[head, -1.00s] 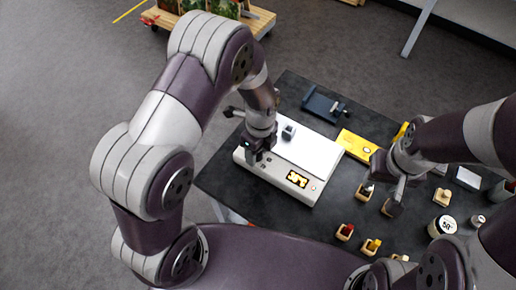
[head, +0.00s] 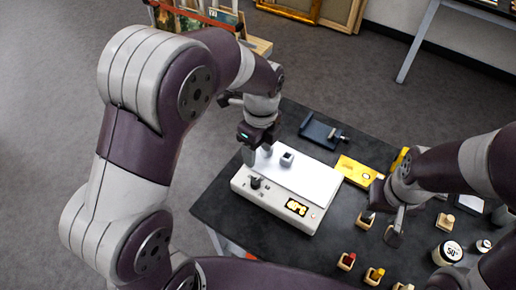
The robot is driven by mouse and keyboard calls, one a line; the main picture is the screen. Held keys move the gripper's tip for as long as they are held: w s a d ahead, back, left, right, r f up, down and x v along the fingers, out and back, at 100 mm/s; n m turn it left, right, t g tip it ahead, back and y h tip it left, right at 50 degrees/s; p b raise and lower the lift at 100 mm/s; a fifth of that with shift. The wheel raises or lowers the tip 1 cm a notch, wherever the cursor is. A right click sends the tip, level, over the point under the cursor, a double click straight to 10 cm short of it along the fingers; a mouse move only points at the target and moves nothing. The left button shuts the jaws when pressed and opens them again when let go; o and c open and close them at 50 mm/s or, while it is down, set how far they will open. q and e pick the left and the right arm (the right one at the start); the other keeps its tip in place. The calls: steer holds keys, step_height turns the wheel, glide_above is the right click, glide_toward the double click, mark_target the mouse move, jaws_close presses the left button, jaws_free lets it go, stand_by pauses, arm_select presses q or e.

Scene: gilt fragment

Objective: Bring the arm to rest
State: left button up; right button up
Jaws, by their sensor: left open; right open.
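My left arm reaches in from the left. Its gripper (head: 258,152) is open and empty, above the back left corner of a white device (head: 310,183) on the dark table. My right gripper (head: 381,226) is open, low over the table to the right of the device, beside a small wooden block with a dark top (head: 366,219). I cannot tell whether it touches that block. A small grey cube (head: 287,159) sits on the device's white plate, close to the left gripper. A dark knob (head: 256,183) and a lit yellow display (head: 297,207) are on the device's front.
The dark table (head: 270,232) holds a blue-grey stand (head: 322,132), a yellow item (head: 357,170), small wooden blocks with coloured tops (head: 374,276) and a round labelled tin (head: 448,252). Grey floor (head: 50,140) is clear at left. Framed pictures (head: 320,10) stand at the back.

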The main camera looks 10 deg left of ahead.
stand_by(0.4)
arm_select(q)
steer(key=s+a+n+t, duration=0.1)
steer(key=s+a+n, duration=0.3)
steer(key=n, duration=0.7)
steer(key=s+a+n+t, duration=0.1)
steer(key=s+a+n, duration=0.3)
steer(key=n, duration=0.8)
steer(key=shift+s+f, duration=0.2)
steer(key=shift+s, duration=0.65)
steer(key=shift+a, duration=0.1)
